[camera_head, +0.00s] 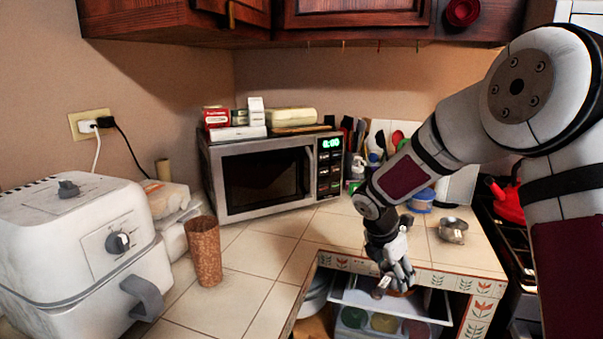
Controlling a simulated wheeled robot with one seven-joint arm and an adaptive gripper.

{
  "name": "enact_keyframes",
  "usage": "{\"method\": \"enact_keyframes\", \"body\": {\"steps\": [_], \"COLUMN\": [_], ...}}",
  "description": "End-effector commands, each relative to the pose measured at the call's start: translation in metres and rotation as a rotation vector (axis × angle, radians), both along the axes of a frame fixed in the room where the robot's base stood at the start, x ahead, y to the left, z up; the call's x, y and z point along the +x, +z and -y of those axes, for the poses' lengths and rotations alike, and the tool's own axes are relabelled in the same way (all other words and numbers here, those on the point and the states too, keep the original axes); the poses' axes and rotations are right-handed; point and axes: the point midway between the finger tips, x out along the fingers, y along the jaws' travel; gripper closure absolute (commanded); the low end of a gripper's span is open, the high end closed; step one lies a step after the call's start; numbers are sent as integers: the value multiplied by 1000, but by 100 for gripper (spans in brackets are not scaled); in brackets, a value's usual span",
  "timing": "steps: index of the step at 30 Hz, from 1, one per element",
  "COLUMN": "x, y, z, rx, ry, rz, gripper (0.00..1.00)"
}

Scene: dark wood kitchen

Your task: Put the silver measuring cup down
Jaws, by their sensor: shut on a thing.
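My gripper (397,280) is at the front edge of the tiled counter, pointing down over the open shelf space under the counter top. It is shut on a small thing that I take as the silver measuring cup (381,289). Only a small shiny part with a dark end shows at the left of the fingers. The fingers and the small size in the picture hide the rest of its shape. I cannot tell if it touches anything below.
A silver metal dish (453,230) stands on the counter right of my gripper. A microwave (265,178), brown tumbler (204,250) and white air fryer (75,240) stand further left. A red kettle (508,203) is on the stove. Jars stand on the shelf (348,296) below. Tiles before the microwave are clear.

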Motion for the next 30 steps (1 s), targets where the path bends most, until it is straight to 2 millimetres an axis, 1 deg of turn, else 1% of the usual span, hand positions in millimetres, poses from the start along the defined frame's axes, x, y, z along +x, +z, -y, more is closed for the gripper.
{"method": "enact_keyframes", "body": {"steps": [5, 13, 21, 24, 27, 30], "x": [-18, -54, -93, -105, -114, -119], "y": [-12, -32, -45, -48, -49, -50], "z": [-1, -5, -14, -19, -23, -26], "rx": [-1, -1, -2, -2, -1, 0], "ry": [-314, -951, -1599, -1794, -1941, -2038], "rz": [-4, -5, -6, -5, -4, -2], "gripper": [72, 72, 72, 72, 72, 72]}}
